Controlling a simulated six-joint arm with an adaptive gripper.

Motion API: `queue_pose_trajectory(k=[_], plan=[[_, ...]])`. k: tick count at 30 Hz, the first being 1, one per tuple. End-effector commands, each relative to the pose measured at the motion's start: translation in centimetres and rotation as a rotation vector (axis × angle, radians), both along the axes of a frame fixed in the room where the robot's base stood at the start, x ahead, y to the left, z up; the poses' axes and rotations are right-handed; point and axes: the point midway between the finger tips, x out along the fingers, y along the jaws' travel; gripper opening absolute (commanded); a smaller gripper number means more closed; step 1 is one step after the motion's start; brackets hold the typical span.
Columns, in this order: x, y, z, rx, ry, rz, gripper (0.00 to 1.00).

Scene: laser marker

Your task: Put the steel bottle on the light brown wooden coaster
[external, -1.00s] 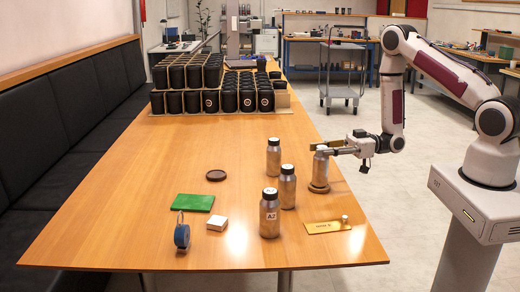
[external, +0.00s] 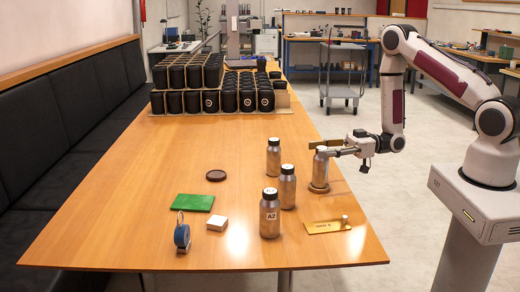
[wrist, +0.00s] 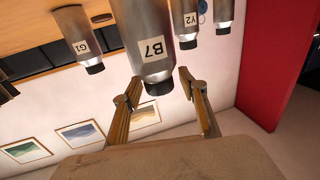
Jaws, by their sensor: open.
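A steel bottle labelled B7 (wrist: 150,40) stands upright on the light brown wooden coaster (external: 319,188) near the table's right edge. In the external view this bottle (external: 321,170) is partly hidden at the top by my fingers. My gripper (external: 322,147) is at the height of its upper end. In the wrist view, which is upside down, my gripper's fingers (wrist: 158,90) are spread apart with the bottle's dark cap between them. The bottle's base and the coaster are outside the wrist view.
Three other steel bottles stand to the left: back (external: 273,156), middle (external: 287,186) and front (external: 269,214). A dark coaster (external: 216,175), green pad (external: 193,203), white block (external: 217,223), blue tape (external: 182,235) and brass plate (external: 327,227) lie nearby. Black cups (external: 215,90) fill the far end.

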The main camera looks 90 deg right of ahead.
Motion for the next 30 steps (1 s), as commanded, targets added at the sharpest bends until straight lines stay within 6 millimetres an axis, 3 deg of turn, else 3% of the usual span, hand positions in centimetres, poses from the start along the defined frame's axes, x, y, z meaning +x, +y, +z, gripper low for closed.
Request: queue_pose_trajectory(k=[30], plan=[[-9.0,-2.1,-0.1,0.001,0.001,-0.004,0.42]])
